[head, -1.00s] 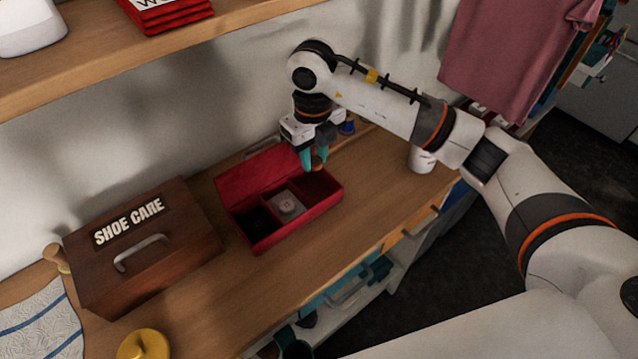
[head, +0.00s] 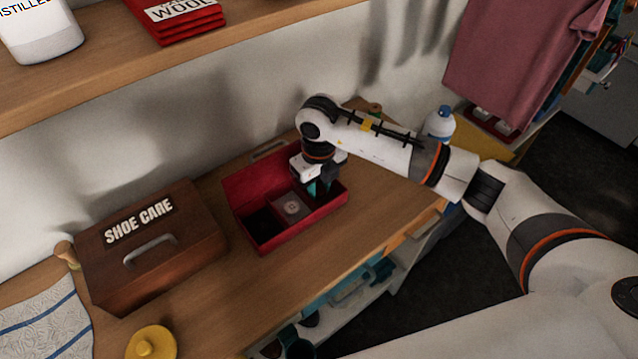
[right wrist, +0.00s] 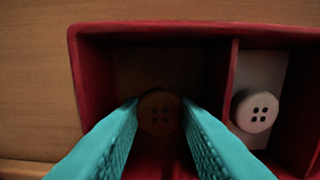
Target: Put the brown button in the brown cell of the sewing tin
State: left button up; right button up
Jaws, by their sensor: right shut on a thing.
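The red sewing tin (head: 296,240) stands open on the wooden counter. It also shows in the right wrist view (right wrist: 85,85), divided into cells by thin red walls. My right gripper (head: 319,189) reaches down into the tin's right-hand cell in the head view. In the right wrist view its teal fingers (right wrist: 160,108) are shut on the brown button (right wrist: 160,116), inside the cell with a dark brownish floor. Whether the button touches that floor I cannot tell. The fingers hide the button in the head view. My left gripper is not in view.
A pale button (right wrist: 254,110) lies in the middle cell, just across the divider. A brown shoe care box (head: 150,245) stands left of the tin. A yellow lidded thing (head: 151,343) is at the front left. The counter right of the tin is clear.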

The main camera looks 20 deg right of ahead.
aim_at(319, 191)
jog(key=o, duration=0.8)
jog(key=shift+c, duration=0.2)
jog(key=shift+r, duration=0.1)
jog(key=shift+r+p, duration=0.25)
jog(key=shift+p, duration=0.05)
notch_tip(319, 191, up, 12)
jog(key=b, duration=0.2)
jog(key=shift+f+b, duration=0.15)
jog(key=shift+b, duration=0.25)
